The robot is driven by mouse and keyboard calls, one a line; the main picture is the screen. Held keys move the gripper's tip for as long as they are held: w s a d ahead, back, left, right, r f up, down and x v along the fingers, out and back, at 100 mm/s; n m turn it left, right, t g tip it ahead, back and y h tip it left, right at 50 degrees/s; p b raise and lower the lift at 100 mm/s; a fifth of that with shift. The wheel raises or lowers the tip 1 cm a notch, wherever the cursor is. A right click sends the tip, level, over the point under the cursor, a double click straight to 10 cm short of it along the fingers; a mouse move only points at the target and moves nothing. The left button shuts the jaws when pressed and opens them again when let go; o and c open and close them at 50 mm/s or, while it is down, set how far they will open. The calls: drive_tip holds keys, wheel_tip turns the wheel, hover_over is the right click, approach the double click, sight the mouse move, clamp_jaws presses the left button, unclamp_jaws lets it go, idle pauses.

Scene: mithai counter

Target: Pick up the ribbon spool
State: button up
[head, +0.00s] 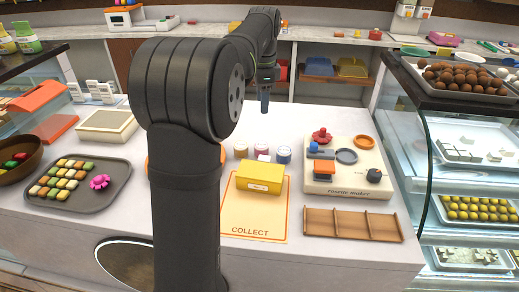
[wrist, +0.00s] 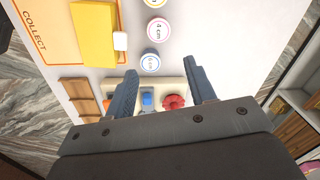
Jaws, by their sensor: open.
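Three small round spools with white, labelled tops stand in a row on the white counter, behind the yellow box. In the head view they are a yellow-orange one (head: 241,151), a pink one (head: 262,149) and a blue one (head: 284,155). The wrist view shows the blue spool (wrist: 150,61), the pink spool (wrist: 160,30), marked "4 cm", and part of the yellow one (wrist: 155,3) at the top edge. My gripper (wrist: 160,69) is open and empty, its fingertips near the blue spool in that view. In the head view my gripper (head: 264,106) is above the counter behind the spools.
The yellow box (head: 260,177) stands on the orange-edged COLLECT mat (head: 250,222). The rosette maker (head: 350,185), with red and blue parts, is right of the spools. A wooden divided tray (head: 352,224) lies in front of it. A grey sweets tray (head: 112,190) is left.

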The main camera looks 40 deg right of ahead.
sight(262, 146)
drive_tip(key=s+a+f+n+t+h, duration=0.1)
drive_tip(key=s+a+n+t+h, duration=0.25)
drive_tip(key=n, duration=1.35)
drive_tip(key=shift+g+y, duration=0.35)
drive_tip(key=shift+y, duration=0.4)
drive_tip(key=x, duration=0.5)
drive_tip(key=s+x, duration=0.1)
drive_tip(key=x, duration=1.1)
drive_tip(key=shift+s+f, duration=0.2)
drive_tip(key=shift+f, duration=0.05)
drive_tip(key=c, duration=0.6)
